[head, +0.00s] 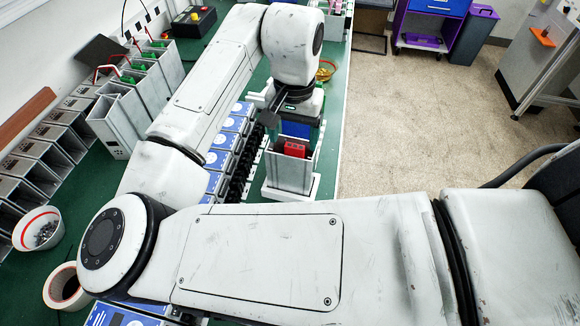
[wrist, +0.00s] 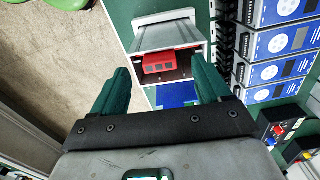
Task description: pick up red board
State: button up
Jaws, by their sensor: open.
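The red board (head: 296,148) sits inside an open grey-white housing (head: 290,182) on the green bench. In the wrist view the red board (wrist: 168,62) shows inside the mouth of the housing (wrist: 164,34). My gripper (wrist: 160,78) is open, and its two green fingers stand apart, one to each side of the view of the board. Nothing is between the fingers, and I cannot tell the exact gap to the board. In the head view my gripper (head: 290,112) is above and behind the housing, partly hidden by my arm.
A blue panel (wrist: 178,95) lies beside the red board. A row of blue-and-white units (head: 228,140) stands left of the housing. Grey cases (head: 145,85) and a bowl of small parts (head: 38,229) are farther left.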

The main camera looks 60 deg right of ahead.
aim_at(294, 147)
jog(key=shift+d+f, duration=0.1)
jog(key=shift+f, duration=1.4)
jog(key=c, duration=1.1)
